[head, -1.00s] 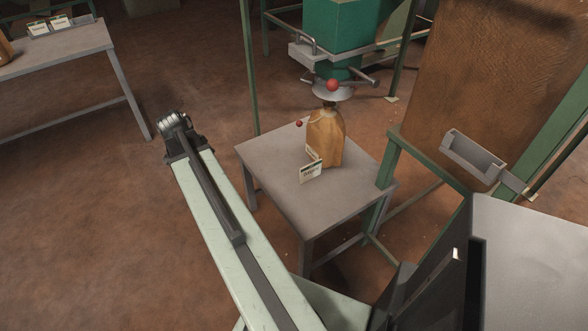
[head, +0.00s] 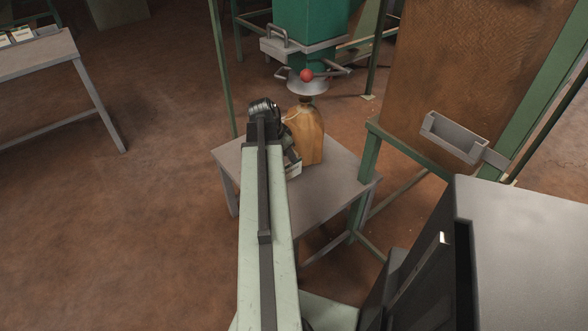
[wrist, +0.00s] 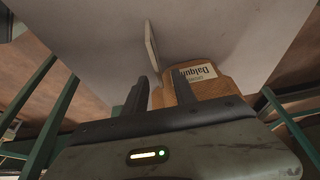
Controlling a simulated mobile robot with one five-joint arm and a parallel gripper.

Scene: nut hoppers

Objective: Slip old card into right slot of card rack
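A pale card (head: 294,170) stands on the small grey table in front of a brown sack (head: 307,135), partly covered by my arm in the head view. In the wrist view the card (wrist: 152,45) shows nearly edge-on, just beyond my fingertips and in line with the gap between them. My gripper (wrist: 161,76) is open and empty, low over the table beside the sack. In the head view my arm hides most of it. At the far left, white cards (head: 21,35) stand on another table, apparently in a rack cut by the picture edge.
The small table (head: 325,195) has bare room in front of the sack. A green hopper (head: 310,20) with a red knob (head: 306,75) hangs just behind it. A brown board with a grey open tray (head: 453,138) stands at the right. Open floor separates the left table (head: 30,55) from here.

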